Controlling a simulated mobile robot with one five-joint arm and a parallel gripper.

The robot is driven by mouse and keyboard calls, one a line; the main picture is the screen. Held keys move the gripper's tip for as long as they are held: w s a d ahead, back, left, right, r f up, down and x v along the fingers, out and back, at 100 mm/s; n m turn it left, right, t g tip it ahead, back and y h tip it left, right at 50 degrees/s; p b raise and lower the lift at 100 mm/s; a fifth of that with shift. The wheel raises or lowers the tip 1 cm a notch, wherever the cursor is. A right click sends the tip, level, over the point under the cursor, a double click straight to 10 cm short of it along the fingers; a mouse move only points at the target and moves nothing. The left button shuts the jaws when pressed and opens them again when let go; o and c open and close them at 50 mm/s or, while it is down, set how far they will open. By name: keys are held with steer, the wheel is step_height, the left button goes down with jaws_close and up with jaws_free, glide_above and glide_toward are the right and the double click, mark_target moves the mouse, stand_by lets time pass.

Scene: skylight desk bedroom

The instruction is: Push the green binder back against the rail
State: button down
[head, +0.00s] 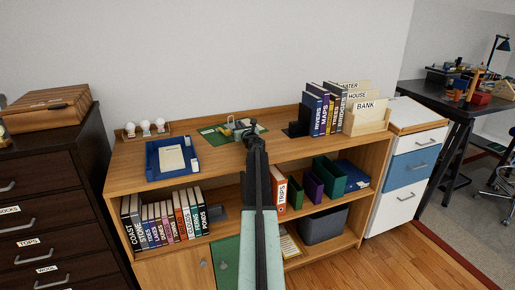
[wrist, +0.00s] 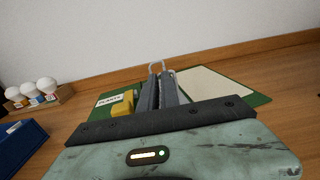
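The green binder (head: 213,134) appears to lie open and flat on the wooden cabinet top, near the back. In the wrist view its green cover (wrist: 255,98) shows around a cream sheet on the right, with a labelled part at left. A metal loop (wrist: 156,66) stands just beyond my fingertips. My gripper (wrist: 160,80) is over the binder's middle, its grey fingers close together with nothing seen between them. In the head view my gripper (head: 250,136) hides part of the binder; contact cannot be told. The wooden rail (head: 180,123) runs along the back edge.
A yellow object (wrist: 123,103) sits beside my fingers. A blue tray (head: 154,168) and a bulb rack (head: 146,133) are to the left. Upright books (head: 318,112) and a file box (head: 367,122) are to the right.

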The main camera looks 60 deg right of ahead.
steer(key=shift+d, duration=0.2)
steer(key=v, duration=1.3)
steer(key=shift+s+a, duration=0.1)
steer(key=shift+a, duration=0.15)
steer(key=shift+s+a, duration=0.1)
steer(key=shift+s, duration=0.1)
